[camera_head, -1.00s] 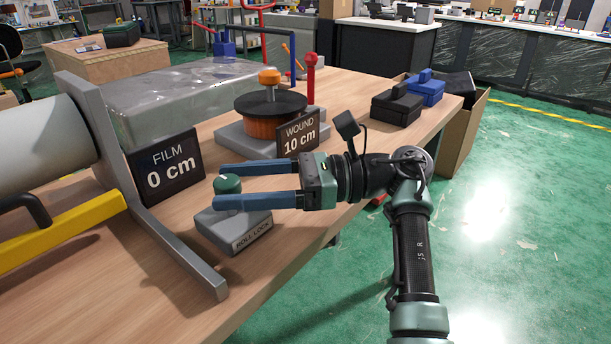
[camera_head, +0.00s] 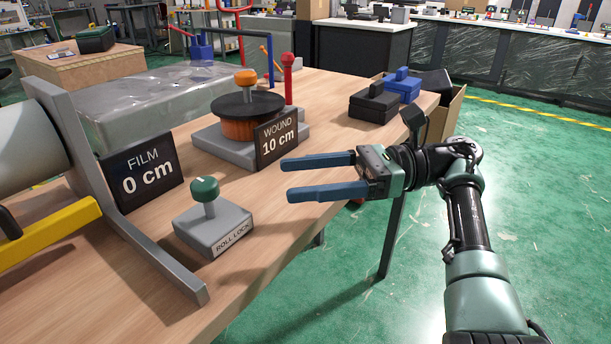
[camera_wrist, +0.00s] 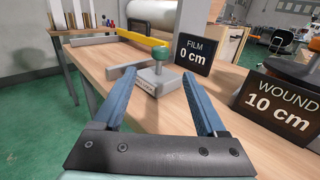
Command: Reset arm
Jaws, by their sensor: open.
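My gripper (camera_head: 322,175) is open and empty, its two blue fingers apart and pointing left over the table's front edge. The grey ROLL LOCK box (camera_head: 213,230) with its green knob (camera_head: 205,190) stands on the table to the left of the fingertips, clear of them. In the wrist view the green knob (camera_wrist: 160,53) shows ahead, between and beyond the open fingers (camera_wrist: 160,100).
The wooden table (camera_head: 150,290) holds a FILM 0 cm sign (camera_head: 143,171), a WOUND 10 cm sign (camera_head: 277,137), an orange spool with a black top (camera_head: 247,104), a red-knobbed lever (camera_head: 288,75), a black box (camera_head: 375,103) and a blue box (camera_head: 403,85). Green floor lies open at right.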

